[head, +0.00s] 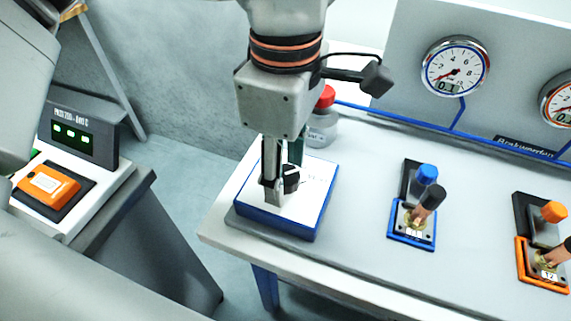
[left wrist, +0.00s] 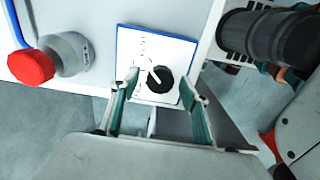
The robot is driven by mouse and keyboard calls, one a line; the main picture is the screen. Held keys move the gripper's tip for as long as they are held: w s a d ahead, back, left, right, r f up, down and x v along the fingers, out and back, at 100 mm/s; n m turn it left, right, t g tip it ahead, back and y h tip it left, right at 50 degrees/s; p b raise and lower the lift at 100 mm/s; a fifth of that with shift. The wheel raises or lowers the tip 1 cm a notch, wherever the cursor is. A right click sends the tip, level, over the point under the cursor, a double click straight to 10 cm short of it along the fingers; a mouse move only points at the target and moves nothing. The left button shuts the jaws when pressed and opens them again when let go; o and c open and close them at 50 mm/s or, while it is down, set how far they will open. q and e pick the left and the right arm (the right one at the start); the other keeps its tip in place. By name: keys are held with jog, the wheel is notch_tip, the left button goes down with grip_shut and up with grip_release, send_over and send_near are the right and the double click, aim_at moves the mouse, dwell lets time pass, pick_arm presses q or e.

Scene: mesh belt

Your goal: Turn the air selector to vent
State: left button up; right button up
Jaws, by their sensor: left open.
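The air selector is a black knob (head: 291,180) with a white pointer mark, on a white panel with a blue edge (head: 312,208) at the left end of the bench. In the left wrist view the knob (left wrist: 160,80) lies ahead, between the fingertips in the picture, its white mark running to its upper left. Small lettering on the panel is too blurred to read. My left gripper (head: 280,184) points down over the panel and is open, its fingers (left wrist: 160,88) either side of the knob. I cannot tell whether they touch it. My right gripper is not in view.
A red-capped grey bottle (head: 323,122) stands just behind the panel. Blue (head: 413,222) and orange (head: 543,262) valve units sit to the right, below pressure gauges (head: 455,67).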

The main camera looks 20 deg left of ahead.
aim_at(286, 175)
pick_arm(q)
jog(key=shift+r, duration=0.1)
notch_tip(286, 175, up, 12)
dwell(0.5)
jog(key=shift+s, duration=0.1)
